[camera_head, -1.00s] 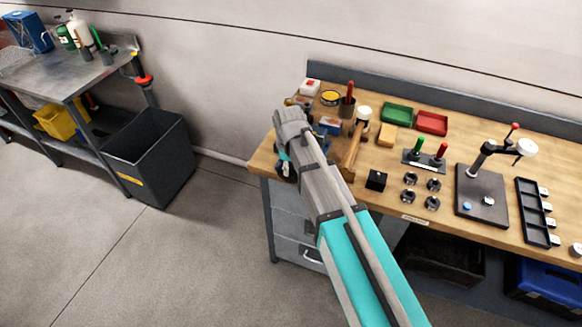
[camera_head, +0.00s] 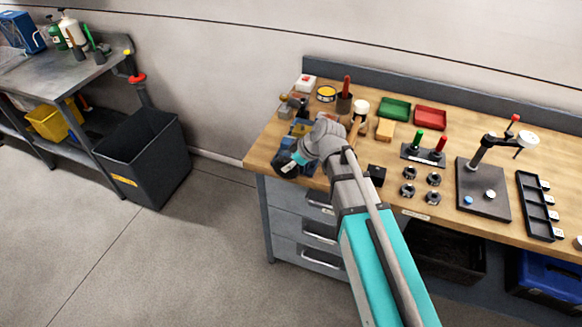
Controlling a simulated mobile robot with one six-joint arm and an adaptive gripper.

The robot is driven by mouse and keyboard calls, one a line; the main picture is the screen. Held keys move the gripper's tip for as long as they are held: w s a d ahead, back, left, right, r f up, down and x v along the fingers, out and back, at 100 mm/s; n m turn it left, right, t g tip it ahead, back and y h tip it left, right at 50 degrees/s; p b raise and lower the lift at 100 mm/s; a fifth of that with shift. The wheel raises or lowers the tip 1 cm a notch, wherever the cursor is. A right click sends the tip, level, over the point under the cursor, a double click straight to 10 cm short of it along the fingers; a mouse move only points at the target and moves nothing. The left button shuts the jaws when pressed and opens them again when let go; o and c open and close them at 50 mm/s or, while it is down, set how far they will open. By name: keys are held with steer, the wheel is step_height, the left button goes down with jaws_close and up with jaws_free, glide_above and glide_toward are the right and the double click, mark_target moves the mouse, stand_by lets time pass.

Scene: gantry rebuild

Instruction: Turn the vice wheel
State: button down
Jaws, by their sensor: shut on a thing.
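The blue vice (camera_head: 301,128) stands at the left front corner of the wooden bench, partly covered by my wrist. My gripper (camera_head: 287,164) is at the front of the vice, at the bench edge. Its dark body and a teal band show beside my grey wrist. It is shut on the vice wheel, which is mostly hidden behind the gripper, so its angle cannot be told.
A wooden mallet (camera_head: 358,117), a black block (camera_head: 376,175) and a red-handled tool in a cup (camera_head: 345,102) stand near my wrist. Green (camera_head: 394,108) and red (camera_head: 430,118) trays lie behind. Floor is clear left of the drawers (camera_head: 300,222).

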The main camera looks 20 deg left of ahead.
steer(key=shift+w+a+r+y, duration=0.1)
steer(key=shift+y, duration=0.3)
steer(key=c, duration=0.8)
jaws_free()
steer(key=shift+o, duration=0.4)
steer(key=shift+r, duration=0.15)
